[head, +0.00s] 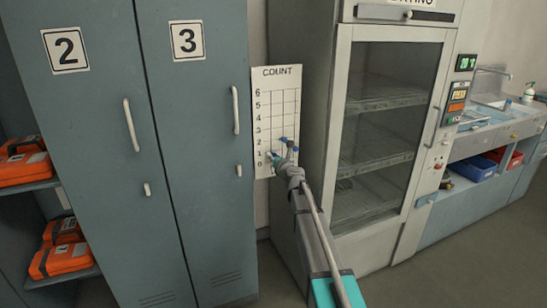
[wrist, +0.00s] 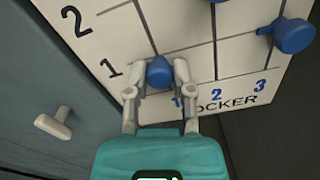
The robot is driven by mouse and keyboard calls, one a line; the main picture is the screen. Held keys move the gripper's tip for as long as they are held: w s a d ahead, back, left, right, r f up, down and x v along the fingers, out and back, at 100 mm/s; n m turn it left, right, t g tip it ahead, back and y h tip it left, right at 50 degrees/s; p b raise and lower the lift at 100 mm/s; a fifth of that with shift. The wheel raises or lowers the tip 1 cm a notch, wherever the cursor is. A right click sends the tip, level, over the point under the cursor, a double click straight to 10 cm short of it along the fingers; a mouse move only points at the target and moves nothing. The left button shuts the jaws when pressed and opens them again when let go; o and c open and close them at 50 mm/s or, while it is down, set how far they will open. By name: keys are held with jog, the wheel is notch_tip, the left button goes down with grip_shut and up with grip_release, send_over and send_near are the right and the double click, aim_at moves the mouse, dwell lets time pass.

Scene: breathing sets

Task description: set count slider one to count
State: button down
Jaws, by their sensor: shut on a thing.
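The white COUNT board (head: 276,100) hangs beside locker 3, with rows marked 0 to 6 and columns marked 1, 2 and 3 over the word LOCKER. In the wrist view the blue knob of slider one (wrist: 160,72) sits in the column over the blue 1, close to the row marked 1. My gripper (wrist: 157,78) has a finger on each side of this knob and is shut on it. In the head view my gripper (head: 276,159) is at the board's lower part, partly covering it. The knob of slider three (wrist: 292,34) is higher and to the right.
Another blue knob, slider two (wrist: 217,2), is cut off at the top of the wrist view. A locker handle (wrist: 53,127) sticks out left of the board. A glass-front cabinet (head: 385,130) stands right of the board, leaving a narrow gap.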

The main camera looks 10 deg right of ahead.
jog(key=shift+r+p, duration=2.6)
jog(key=shift+r, duration=0.35)
jog(key=shift+c, duration=2.3)
grip_release()
send_near(271, 140)
jog(key=v, duration=0.4)
jog(key=shift+s, duration=0.35)
